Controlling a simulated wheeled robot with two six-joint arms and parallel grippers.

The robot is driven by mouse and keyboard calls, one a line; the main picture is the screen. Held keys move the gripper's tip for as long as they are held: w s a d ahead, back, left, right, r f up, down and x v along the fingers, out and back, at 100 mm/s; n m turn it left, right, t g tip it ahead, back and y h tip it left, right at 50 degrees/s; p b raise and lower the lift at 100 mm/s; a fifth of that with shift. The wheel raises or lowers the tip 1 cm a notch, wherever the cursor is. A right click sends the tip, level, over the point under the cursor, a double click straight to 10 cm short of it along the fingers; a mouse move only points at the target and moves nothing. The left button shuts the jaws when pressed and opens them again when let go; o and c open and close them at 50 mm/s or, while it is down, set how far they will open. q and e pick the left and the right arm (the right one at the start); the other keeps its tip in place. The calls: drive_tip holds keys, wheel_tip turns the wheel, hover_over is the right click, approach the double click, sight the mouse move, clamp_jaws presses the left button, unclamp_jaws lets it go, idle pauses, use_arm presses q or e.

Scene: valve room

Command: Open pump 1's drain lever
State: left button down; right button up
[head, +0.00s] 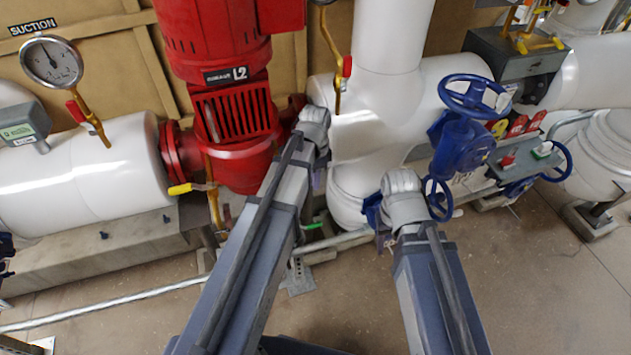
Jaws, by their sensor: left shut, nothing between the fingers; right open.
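A yellow drain lever (193,187) lies roughly level on a thin brass pipe below the red pump (235,135). Its grip end points left. I cannot read a pump number here; the plate on the motor reads L2. My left gripper (319,180) is to the right of the lever and apart from it, shut and empty, mostly hidden by my wrist and forearm. My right gripper (385,238) is further right, near the blue valve, open, with its fingers largely hidden behind my wrist.
A white suction pipe (85,165) with a gauge (51,62) runs at left above a concrete plinth (110,240). A blue handwheel valve (462,140) and white pipes crowd the right. A thin metal pipe (110,302) crosses low over the floor. The floor (530,290) at lower right is clear.

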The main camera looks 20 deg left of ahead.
sight(318, 223)
use_arm(q)
wheel_tip(318, 223, down, 20)
drive_tip(key=b, duration=1.8)
drive_tip(key=shift+r+b, duration=0.15)
drive_tip(key=shift+b, duration=0.15)
drive_tip(key=f+b, duration=0.2)
drive_tip(key=d+f+b, duration=0.1)
drive_tip(key=shift+w+f, duration=0.1)
drive_tip(key=shift+w, duration=0.2)
wheel_tip(318, 223, down, 3)
drive_tip(key=b, duration=0.2)
drive_tip(key=shift+r+b, duration=0.2)
drive_tip(key=shift+b, duration=0.2)
drive_tip(key=s+a+f+g+y+b, duration=0.2)
drive_tip(key=a+f+y+b, duration=0.1)
drive_tip(key=f+b, duration=0.2)
drive_tip(key=shift+s+a+f+y+b, duration=0.15)
drive_tip(key=shift+a+f+y+b, duration=0.2)
drive_tip(key=shift+b, duration=0.8)
drive_tip(key=shift+s+g, duration=0.1)
drive_tip(key=shift+g, duration=0.2)
